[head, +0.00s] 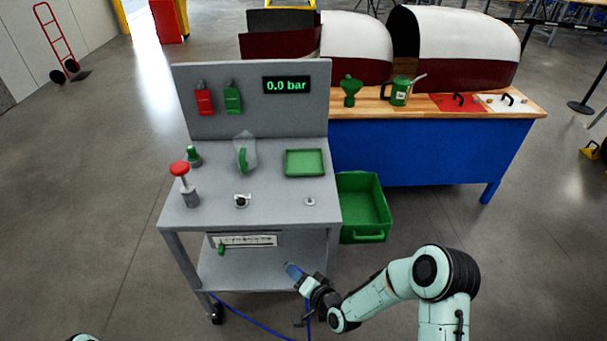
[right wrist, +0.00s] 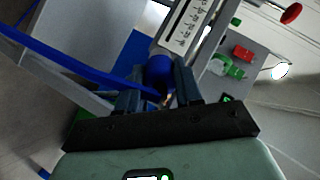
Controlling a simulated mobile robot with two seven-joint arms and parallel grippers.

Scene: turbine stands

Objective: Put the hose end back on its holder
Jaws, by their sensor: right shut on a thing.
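The blue hose end (head: 292,270) is in my right gripper (head: 304,286), in front of the grey cart's (head: 190,215) lower front. In the right wrist view the blue hose end (right wrist: 159,72) sits between the two dark fingers of my right gripper (right wrist: 160,90), which are shut on it. The blue hose (right wrist: 70,72) runs off to the upper left there. In the head view, the hose (head: 250,322) trails along the floor below the cart. I cannot clearly make out the holder. My left gripper is not in view.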

